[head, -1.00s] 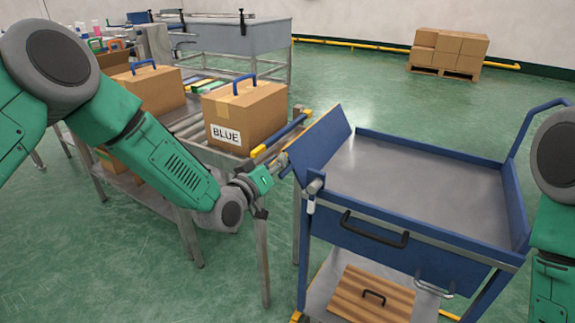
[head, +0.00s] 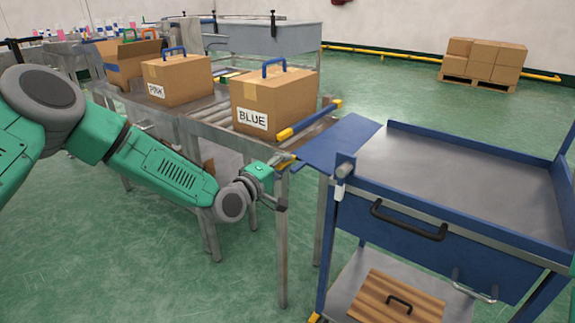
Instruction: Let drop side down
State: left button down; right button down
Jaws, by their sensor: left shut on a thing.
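The drop side (head: 338,145) is a flat blue panel on the left side of the blue cart (head: 455,165). It lies folded outward, close to level, with its outer edge near the end of the roller conveyor (head: 222,122). My left gripper (head: 284,163) is shut on the outer, near corner of the drop side; the fingers are small and the exact contact is hard to see. My right gripper is out of view.
A carton marked BLUE (head: 275,98) stands on the conveyor near the drop side, with a blue-and-yellow bar (head: 308,121) beside it. A PINK carton (head: 178,80) stands behind. The cart's grey top is empty. A wooden lid with a handle (head: 390,300) sits on its lower shelf.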

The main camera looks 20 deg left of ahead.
pick_arm(q)
jog(key=shift+a+f+b, duration=0.25)
jog(key=shift+f+b, duration=0.2)
jog(key=shift+f, duration=0.3)
jog(key=c, duration=1.6)
grip_release()
jog(key=shift+o, duration=0.2)
jog(key=v, duration=1.2)
jog(key=shift+f, duration=0.15)
